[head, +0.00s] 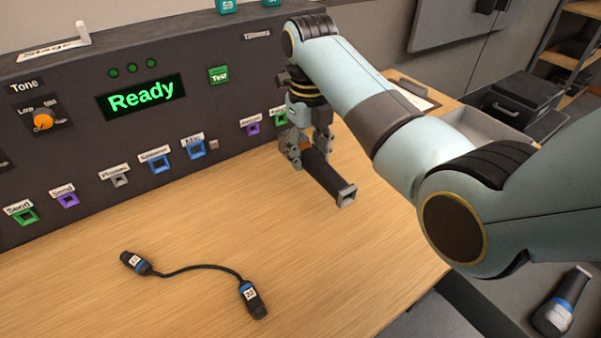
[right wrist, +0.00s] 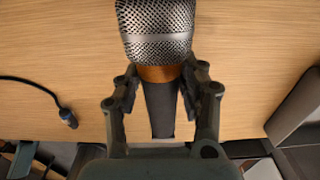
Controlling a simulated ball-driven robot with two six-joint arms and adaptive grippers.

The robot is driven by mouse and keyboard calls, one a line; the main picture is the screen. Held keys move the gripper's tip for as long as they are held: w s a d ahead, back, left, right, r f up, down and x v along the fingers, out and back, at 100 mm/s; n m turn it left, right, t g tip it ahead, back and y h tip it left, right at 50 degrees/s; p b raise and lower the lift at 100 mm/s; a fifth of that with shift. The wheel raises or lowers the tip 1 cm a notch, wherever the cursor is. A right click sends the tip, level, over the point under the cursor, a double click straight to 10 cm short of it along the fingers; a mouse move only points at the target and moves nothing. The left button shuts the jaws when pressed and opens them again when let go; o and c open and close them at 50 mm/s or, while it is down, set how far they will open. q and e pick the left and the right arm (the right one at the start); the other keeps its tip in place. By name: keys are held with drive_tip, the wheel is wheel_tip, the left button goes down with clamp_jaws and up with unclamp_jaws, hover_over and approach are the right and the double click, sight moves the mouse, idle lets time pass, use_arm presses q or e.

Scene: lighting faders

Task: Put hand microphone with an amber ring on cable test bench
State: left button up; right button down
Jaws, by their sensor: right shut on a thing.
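The hand microphone with an amber ring (head: 326,177) has a silver mesh head and a dark, tapered handle. My right gripper (head: 309,158) is shut on it. In the right wrist view, the microphone's orange-amber ring (right wrist: 158,74) shows just by the fingers, with the mesh head beyond them. The microphone lies nearly level over the right part of the cable test bench (head: 350,255), a wooden top below a dark panel. It is low over the wood; I cannot tell whether it touches. My left gripper is not in view.
A short black cable (head: 200,267) with two blue-banded plugs lies on the bench's left front. The dark panel (head: 60,130) with sockets rises behind. A blue-ringed microphone (head: 560,302) lies off the bench at lower right. The wood at centre front is clear.

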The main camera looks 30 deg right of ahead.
sight(302, 187)
drive_tip(key=shift+a+f, duration=0.5)
drive_tip(key=shift+a, duration=0.15)
wheel_tip(302, 187, down, 4)
drive_tip(key=shift+r, duration=0.25)
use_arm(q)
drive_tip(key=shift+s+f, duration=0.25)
use_arm(e)
drive_tip(key=shift+f, duration=0.15)
use_arm(q)
drive_tip(key=shift+b, duration=0.3)
use_arm(e)
drive_tip(key=c, duration=0.8)
unclamp_jaws()
drive_tip(key=shift+f, duration=0.15)
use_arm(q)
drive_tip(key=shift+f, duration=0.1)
use_arm(e)
drive_tip(key=shift+o, duration=0.2)
